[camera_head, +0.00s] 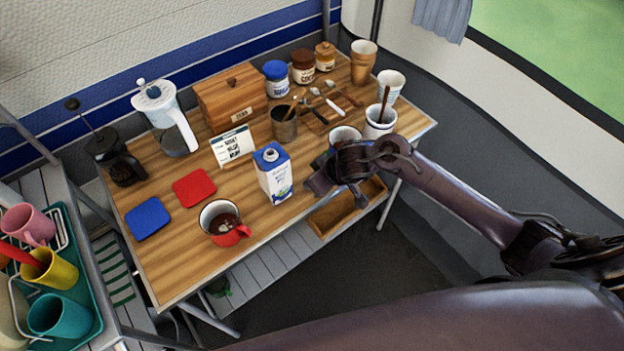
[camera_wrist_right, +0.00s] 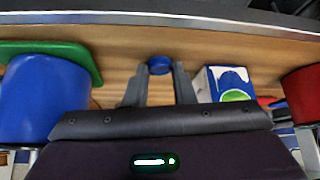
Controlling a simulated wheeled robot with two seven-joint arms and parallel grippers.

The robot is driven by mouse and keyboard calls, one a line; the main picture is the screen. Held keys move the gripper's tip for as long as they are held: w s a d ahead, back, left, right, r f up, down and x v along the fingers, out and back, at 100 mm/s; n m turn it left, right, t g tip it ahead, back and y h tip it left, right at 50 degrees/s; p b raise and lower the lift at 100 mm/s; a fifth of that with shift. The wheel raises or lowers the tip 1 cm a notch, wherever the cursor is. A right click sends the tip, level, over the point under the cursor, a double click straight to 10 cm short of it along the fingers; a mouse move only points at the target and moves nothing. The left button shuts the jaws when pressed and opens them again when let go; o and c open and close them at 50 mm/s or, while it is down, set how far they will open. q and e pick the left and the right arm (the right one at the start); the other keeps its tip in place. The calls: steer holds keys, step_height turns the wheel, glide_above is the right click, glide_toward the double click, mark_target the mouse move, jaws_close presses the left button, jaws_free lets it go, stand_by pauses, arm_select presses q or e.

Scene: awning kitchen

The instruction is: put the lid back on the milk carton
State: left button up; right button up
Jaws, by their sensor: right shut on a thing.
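The milk carton (camera_head: 273,178) is white and blue and stands upright on the table, its white spout showing bare on top. It also shows in the wrist view (camera_wrist_right: 224,86), right of my fingers. My right gripper (camera_head: 318,184) is just right of the carton in the head view, close to it. In the wrist view my right gripper (camera_wrist_right: 159,72) is shut on the small round blue lid (camera_wrist_right: 160,63), which sits between the fingertips. The lid cannot be made out in the head view. My left gripper is not in view.
A red mug (camera_head: 222,222) stands left of the carton, near the front edge. Red (camera_head: 194,187) and blue (camera_head: 148,217) coasters lie further left. A mug (camera_head: 345,133) stands behind my right gripper. A sign (camera_head: 232,147) and a utensil pot (camera_head: 284,126) stand behind the carton.

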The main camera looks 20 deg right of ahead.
steer(key=shift+r, duration=0.1)
step_height(320, 180, up, 20)
steer(key=p, duration=0.4)
steer(key=shift+p, duration=0.4)
steer(key=s+d+r, duration=0.3)
steer(key=s+r, duration=0.2)
steer(key=s, duration=0.3)
steer(key=shift+s+d+r, duration=0.25)
steer(key=shift+s+r, duration=0.05)
steer(key=shift+r, duration=0.05)
